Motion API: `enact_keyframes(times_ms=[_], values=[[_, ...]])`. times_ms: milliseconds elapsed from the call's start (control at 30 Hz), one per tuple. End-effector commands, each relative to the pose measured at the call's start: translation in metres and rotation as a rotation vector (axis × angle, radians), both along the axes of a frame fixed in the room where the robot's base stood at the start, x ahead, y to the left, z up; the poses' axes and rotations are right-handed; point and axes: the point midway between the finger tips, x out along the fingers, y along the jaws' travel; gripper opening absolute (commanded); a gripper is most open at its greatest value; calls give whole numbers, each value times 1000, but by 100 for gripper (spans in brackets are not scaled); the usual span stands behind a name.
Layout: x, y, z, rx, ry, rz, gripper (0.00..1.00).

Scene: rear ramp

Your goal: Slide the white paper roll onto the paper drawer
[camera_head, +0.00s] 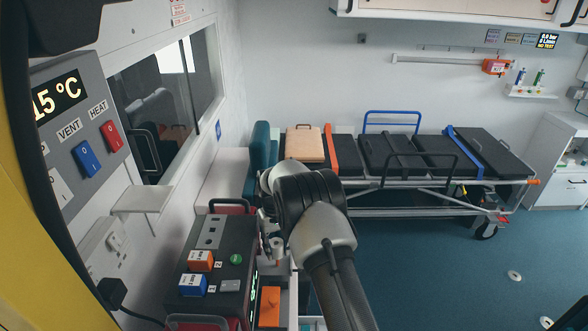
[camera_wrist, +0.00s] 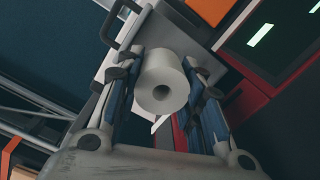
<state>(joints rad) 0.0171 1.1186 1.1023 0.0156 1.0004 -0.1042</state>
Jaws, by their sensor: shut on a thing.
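The white paper roll (camera_wrist: 176,72) is between the two fingers of my gripper (camera_wrist: 166,84) in the wrist view, with its hollow core facing the camera. My gripper is shut on the roll. Beyond the roll is a grey drawer-like plate (camera_wrist: 198,62) with a dark handle (camera_wrist: 112,22); it may be the paper drawer, but I cannot tell. Whether the roll touches it is unclear. In the head view my gripper (camera_head: 272,240) is largely hidden behind my arm, beside the black monitor unit (camera_head: 236,240).
The monitor unit has orange (camera_head: 200,261) and blue (camera_head: 193,285) plugs on top and red trim. A wall panel with switches (camera_head: 85,158) stands at the left. A stretcher (camera_head: 400,158) is behind. The blue floor at right is mostly clear.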

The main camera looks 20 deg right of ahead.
Motion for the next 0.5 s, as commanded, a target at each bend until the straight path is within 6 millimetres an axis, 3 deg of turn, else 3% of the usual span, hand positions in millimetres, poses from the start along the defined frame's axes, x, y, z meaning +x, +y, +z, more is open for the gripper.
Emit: enact_keyframes(times_ms=[500], values=[[-6,3,1,-3,-7,0,0]])
